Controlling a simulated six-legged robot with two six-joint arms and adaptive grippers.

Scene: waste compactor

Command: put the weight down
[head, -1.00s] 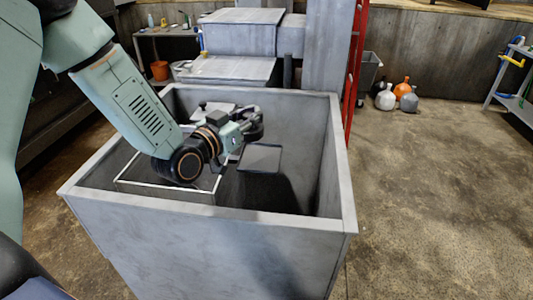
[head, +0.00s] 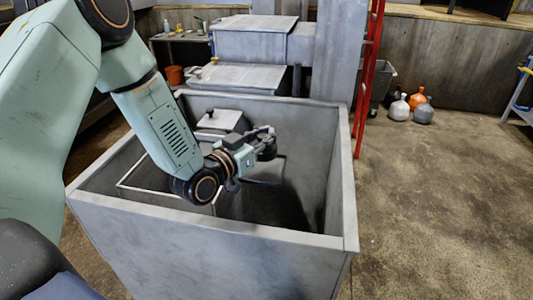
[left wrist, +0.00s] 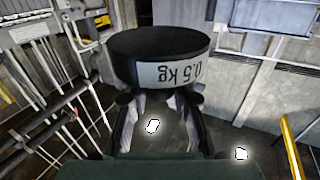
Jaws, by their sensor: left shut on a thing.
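My left gripper (head: 266,142) reaches over the open top of the grey compactor bin (head: 349,205). It is shut on a black, round weight (left wrist: 155,42), seen close up in the left wrist view. The weight has a white band reading "0.5 kg", which appears upside down there. The gripper's fingers (left wrist: 158,105) are against the label side of the weight. In the head view I cannot clearly make out the weight against the dark gripper. The right gripper is not in view.
Inside the bin are a white-edged outline (head: 165,195) at the left and a grey box with a knobbed lid (head: 220,118) at the back. A red ladder (head: 370,75) stands behind it. Several bottles (head: 398,108) stand on the floor at right, beyond clear floor.

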